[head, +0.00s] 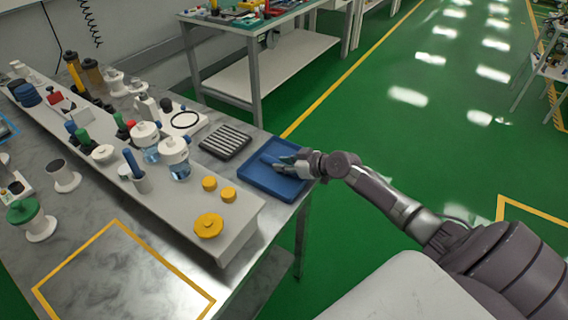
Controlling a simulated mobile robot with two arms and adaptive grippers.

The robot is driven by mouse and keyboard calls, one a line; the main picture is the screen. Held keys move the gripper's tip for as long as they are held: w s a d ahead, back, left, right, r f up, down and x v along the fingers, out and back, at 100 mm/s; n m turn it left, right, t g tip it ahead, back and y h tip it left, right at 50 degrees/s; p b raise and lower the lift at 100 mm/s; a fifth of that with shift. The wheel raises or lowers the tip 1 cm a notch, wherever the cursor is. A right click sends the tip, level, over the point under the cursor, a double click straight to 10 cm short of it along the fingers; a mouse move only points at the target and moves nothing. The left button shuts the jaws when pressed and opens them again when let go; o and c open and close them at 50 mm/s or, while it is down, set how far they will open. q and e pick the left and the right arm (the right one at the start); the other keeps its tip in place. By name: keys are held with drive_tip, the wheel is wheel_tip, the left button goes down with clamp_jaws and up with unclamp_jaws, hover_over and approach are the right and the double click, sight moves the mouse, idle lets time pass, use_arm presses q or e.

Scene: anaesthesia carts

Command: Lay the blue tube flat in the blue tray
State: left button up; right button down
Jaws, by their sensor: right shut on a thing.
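The blue tray (264,183) lies on the right end of the grey bench, close to its edge. My right gripper (284,164) reaches in from the right over the tray. It is shut on the blue tube (268,158), which looks roughly level, low over the tray floor or on it; I cannot tell whether it touches. The fingers hide part of the tube. My left gripper is not in view.
A dark ribbed rack (225,141) sits just left of the tray. A raised white shelf (160,205) holds bottles, yellow caps (208,225) and a white holder (139,182) with a blue stick. Another table (270,70) stands behind; green floor lies right.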

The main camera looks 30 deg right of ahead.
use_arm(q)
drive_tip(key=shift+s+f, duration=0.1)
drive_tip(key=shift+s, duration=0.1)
use_arm(e)
drive_tip(key=shift+f, duration=0.15)
drive_tip(key=c, duration=1)
unclamp_jaws()
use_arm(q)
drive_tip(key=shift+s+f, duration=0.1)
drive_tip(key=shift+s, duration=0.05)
use_arm(e)
drive_tip(key=shift+r, duration=0.25)
drive_tip(key=shift+s+d, duration=0.15)
drive_tip(key=shift+s, duration=0.1)
drive_tip(key=b+v, duration=0.1)
drive_tip(key=v, duration=0.9)
drive_tip(key=shift+s, duration=0.1)
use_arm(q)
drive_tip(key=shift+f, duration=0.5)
use_arm(e)
drive_tip(key=shift+s+d+r, duration=0.15)
drive_tip(key=shift+s+r, duration=0.3)
drive_tip(key=shift+s, duration=0.05)
